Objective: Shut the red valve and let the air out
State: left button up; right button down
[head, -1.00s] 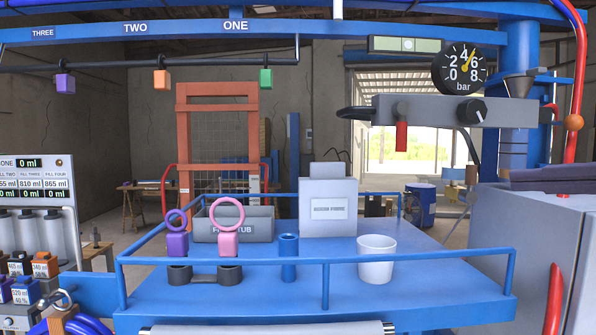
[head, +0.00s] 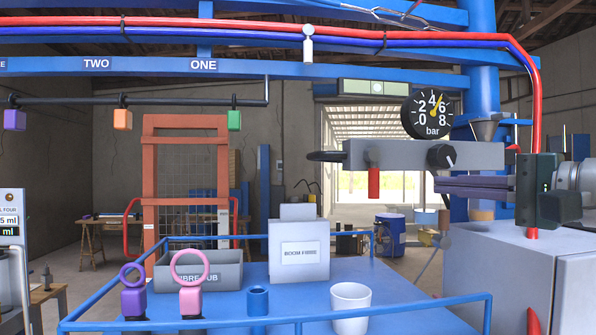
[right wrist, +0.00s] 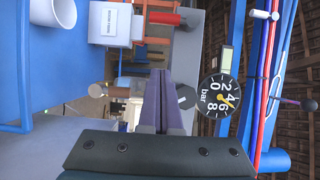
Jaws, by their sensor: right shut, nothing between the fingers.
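A red valve handle (head: 374,182) hangs straight down under a grey bar (head: 400,155). It lies sideways near the top of the right wrist view (right wrist: 165,18). A round black gauge (head: 427,114) marked "bar" stands above the bar, its yellow needle between 4 and 6. A dark knob (head: 441,155) sits on the bar's right part. My right gripper (head: 438,185) is shut and empty, its fingers pointing left, just below the knob and right of the red handle. Its fingers also show in the right wrist view (right wrist: 158,75). My left gripper is not in view.
A blue railed table (head: 400,312) holds a white cup (head: 350,305), a grey tub (head: 200,272) and a white box (head: 299,250). A grey cabinet (head: 510,290) stands below my right arm. Red and blue hoses (head: 250,32) run overhead.

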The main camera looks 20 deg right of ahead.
aim_at(374, 177)
jog(key=p+x, duration=0.1)
jog(key=x, duration=0.3)
jog(key=shift+w+r+p, duration=0.25)
jog(key=shift+w+p, duration=0.05)
jog(key=shift+p, duration=0.1)
jog(key=shift+w+a+f+p, duration=0.15)
jog(key=shift+a+p, duration=0.9)
jog(key=shift+p, duration=0.05)
jog(key=shift+w+a+f+p, duration=0.1)
jog(key=shift+w+a+p, duration=0.1)
jog(key=shift+a+p, duration=0.9)
